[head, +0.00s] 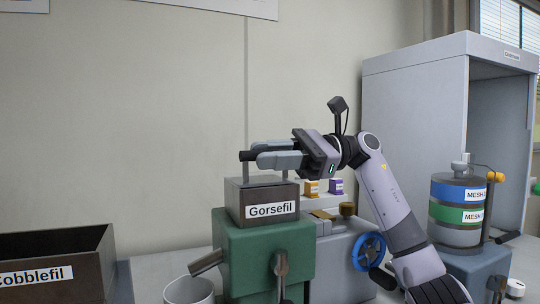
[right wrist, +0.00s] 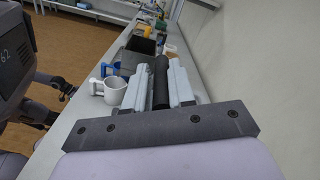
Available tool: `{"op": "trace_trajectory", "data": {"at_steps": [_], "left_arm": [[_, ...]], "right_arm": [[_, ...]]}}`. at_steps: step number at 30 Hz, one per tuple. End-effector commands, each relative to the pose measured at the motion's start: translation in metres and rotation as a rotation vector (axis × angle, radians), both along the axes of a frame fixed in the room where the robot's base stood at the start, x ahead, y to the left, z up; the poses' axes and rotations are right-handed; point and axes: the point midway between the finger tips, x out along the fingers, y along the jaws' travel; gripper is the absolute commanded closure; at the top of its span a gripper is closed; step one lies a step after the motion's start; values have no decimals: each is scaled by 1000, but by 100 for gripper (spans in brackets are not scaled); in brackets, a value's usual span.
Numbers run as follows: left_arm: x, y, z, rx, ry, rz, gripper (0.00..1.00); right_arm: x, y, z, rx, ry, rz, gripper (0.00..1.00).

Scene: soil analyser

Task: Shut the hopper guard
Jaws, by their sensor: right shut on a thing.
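A green machine (head: 268,250) stands on the bench in the head view. A dark hopper box (head: 236,208) labelled Gorsefil sits on top of it. A dark bar handle (head: 247,155) on two grey posts stands above the box; I take it to be the guard's handle. My right gripper (head: 263,157) reaches in from the right and is shut on this bar. In the right wrist view the bar (right wrist: 160,82) lies between the two grey fingers. I cannot tell whether the guard lies fully down on the hopper. My left gripper is not in view.
A dark box (head: 60,250) labelled Cobblefil stands at left. A white mug (head: 188,290) sits below the machine's spout. A blue handwheel (head: 369,251), a sieve stack (head: 457,210) and a grey cabinet (head: 415,90) stand to the right. The space above the hopper's left is clear.

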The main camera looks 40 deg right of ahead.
Motion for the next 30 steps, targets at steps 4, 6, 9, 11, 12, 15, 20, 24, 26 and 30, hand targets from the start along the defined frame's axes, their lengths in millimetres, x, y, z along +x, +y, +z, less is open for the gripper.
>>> {"op": "trace_trajectory", "data": {"at_steps": [4,6,9,11,12,15,20,24,26,30], "left_arm": [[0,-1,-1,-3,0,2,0],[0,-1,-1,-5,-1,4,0],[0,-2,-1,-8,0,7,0],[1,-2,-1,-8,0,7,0],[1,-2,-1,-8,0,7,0],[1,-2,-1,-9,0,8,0],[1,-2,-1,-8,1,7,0],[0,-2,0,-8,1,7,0],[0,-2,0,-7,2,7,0],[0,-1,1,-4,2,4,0]], "right_arm": [[2,-1,-4,2,5,-4,100],[2,-1,-4,1,6,-4,100],[2,-1,-4,1,6,-4,67],[2,-1,-4,1,6,-4,56],[1,0,-3,1,6,-4,56],[1,0,-3,2,5,-2,56],[0,-2,-2,1,4,-1,56],[-4,-17,-2,1,6,-6,56],[-7,-26,-2,2,5,-4,56],[-14,-49,-2,2,5,-4,56]]}}
